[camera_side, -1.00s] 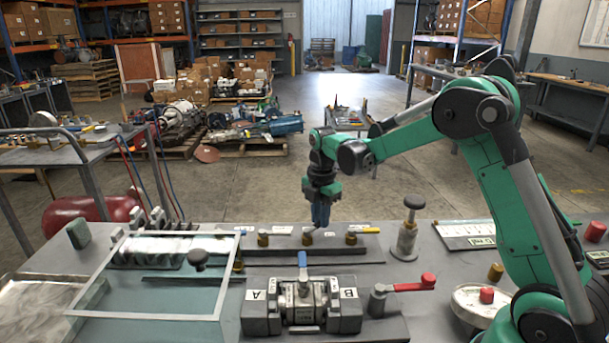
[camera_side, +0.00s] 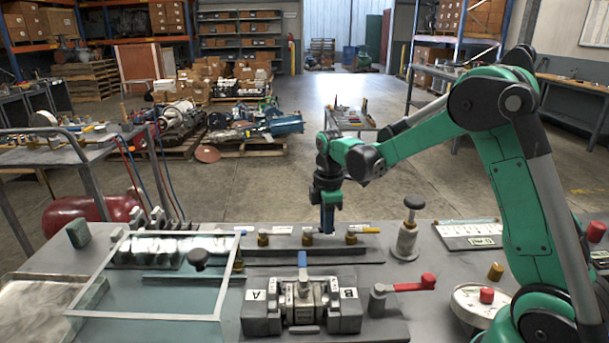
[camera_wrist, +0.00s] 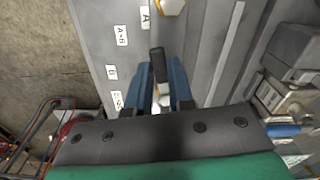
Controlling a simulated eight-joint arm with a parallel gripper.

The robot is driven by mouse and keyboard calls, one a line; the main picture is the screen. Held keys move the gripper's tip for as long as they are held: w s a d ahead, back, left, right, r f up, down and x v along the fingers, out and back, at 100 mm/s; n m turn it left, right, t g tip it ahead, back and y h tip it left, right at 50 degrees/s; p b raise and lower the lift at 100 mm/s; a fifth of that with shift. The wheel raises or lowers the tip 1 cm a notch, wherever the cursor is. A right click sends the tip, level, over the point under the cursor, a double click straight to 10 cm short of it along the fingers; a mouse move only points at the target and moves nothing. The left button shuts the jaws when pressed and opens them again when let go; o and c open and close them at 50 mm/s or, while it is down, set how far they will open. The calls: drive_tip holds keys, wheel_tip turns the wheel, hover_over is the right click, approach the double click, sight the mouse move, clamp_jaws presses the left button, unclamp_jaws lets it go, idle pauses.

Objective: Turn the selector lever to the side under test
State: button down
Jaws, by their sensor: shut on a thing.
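In the wrist view, a dark lever (camera_wrist: 158,66), seemingly the selector lever, stands between the blue fingers of my gripper (camera_wrist: 163,88). The fingers are shut on it. Labels reading A (camera_wrist: 145,17), A+B (camera_wrist: 121,36) and B (camera_wrist: 111,72) lie along the grey plate to its left; a further label is partly hidden by my gripper. In the side view, my gripper (camera_side: 327,228) points down at the rear valve rail (camera_side: 290,250), between two brass fittings. The lever is hidden there, so its exact angle is unclear.
A valve block (camera_side: 303,302) marked A and B, with a blue lever (camera_side: 302,260), stands in front of the rail. A red-handled valve (camera_side: 412,285) is to its right. A black-knobbed post (camera_side: 407,230) stands right of my gripper. A glass-topped frame (camera_side: 160,275) is at left.

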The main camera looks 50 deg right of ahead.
drive_tip(key=shift+s+a+m, duration=0.25)
drive_tip(key=shift+s+m, duration=0.05)
drive_tip(key=shift+m, duration=0.8)
drive_tip(key=c, duration=0.8)
unclamp_jaws()
wheel_tip(320, 180, up, 6)
drive_tip(key=shift+f, duration=0.2)
